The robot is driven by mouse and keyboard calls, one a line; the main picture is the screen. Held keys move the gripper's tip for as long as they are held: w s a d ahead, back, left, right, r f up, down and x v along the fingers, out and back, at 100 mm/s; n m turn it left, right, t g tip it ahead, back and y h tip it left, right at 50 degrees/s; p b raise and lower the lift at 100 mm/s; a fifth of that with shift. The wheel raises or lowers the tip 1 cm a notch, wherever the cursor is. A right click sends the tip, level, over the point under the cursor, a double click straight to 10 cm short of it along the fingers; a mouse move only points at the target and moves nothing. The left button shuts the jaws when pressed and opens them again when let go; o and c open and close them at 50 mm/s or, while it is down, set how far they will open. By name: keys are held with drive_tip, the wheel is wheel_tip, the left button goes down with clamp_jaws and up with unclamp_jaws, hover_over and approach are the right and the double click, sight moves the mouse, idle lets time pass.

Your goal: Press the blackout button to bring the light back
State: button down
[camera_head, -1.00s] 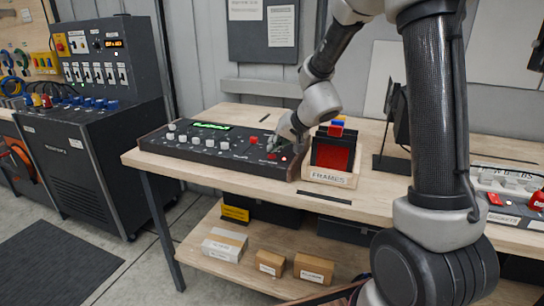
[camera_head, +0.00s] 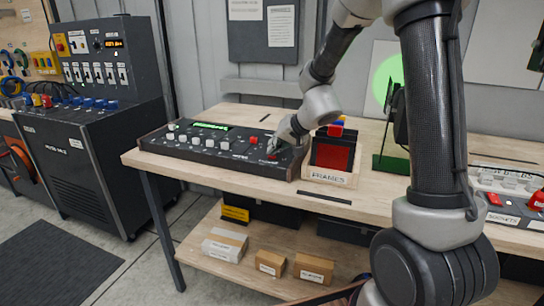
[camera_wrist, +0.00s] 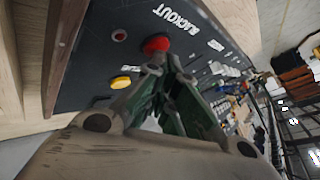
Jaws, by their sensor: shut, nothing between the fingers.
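The red blackout button (camera_wrist: 157,44) sits beside the printed word BLACKOUT on a dark control panel in the wrist view. It also shows as a red cap (camera_head: 272,157) near the right end of the console (camera_head: 215,150) in the head view. My gripper (camera_wrist: 163,66) is shut and empty, its fingertips right at the near side of the button. I cannot tell whether they touch it. In the head view my gripper (camera_head: 278,146) is just above the button. A small dark-red indicator (camera_wrist: 119,35) beside the button looks unlit.
A yellow button (camera_wrist: 121,83) is near the red one. Another red button (camera_head: 254,140) and several pale knobs are on the console. A FRAMES box (camera_head: 332,155) stands close right of my gripper. A green light disc (camera_head: 388,82) shows on the pale board behind a dark stand.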

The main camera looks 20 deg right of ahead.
idle(0.4)
drive_tip(key=shift+r, duration=0.75)
drive_tip(key=shift+r, duration=2.5)
